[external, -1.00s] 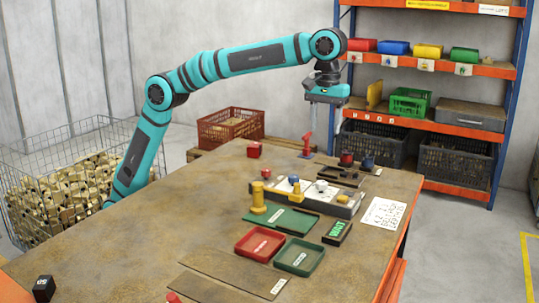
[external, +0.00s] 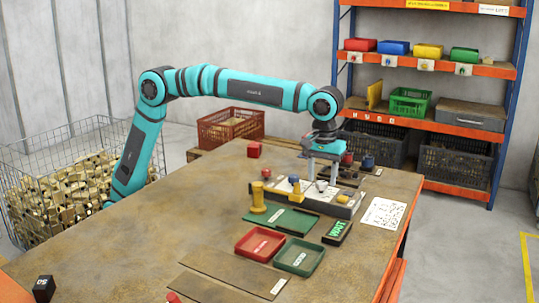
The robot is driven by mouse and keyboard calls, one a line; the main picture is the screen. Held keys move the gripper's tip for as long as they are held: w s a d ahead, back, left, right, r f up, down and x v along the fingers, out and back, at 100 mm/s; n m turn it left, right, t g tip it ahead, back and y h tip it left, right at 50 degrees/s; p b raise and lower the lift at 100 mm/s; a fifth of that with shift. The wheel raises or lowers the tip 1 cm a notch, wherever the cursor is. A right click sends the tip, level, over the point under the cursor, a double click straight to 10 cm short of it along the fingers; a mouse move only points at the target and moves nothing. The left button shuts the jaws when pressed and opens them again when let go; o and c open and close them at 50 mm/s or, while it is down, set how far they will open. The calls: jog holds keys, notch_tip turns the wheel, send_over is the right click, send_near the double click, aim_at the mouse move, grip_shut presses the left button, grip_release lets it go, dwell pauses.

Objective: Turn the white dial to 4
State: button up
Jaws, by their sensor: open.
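The white dial (external: 321,186) sits on the light grey panel (external: 346,210) at the right of the worktable. My gripper (external: 322,178) is open and points down just over the dial. Its two fingers are apart, one toward each side of the dial. I cannot tell whether they touch it. The dial is partly covered by the gripper, and its marks and setting are too small to read.
On the panel, a blue part (external: 294,181) and a yellow part (external: 343,198) stand close to the dial. A yellow post (external: 258,198) is to the left. Red (external: 260,244) and green (external: 299,256) trays and a sign reading WAIT (external: 337,232) lie in front. The table's left side is mostly clear.

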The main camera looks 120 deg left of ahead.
jog(key=shift+f, duration=0.65)
jog(key=c, duration=1)
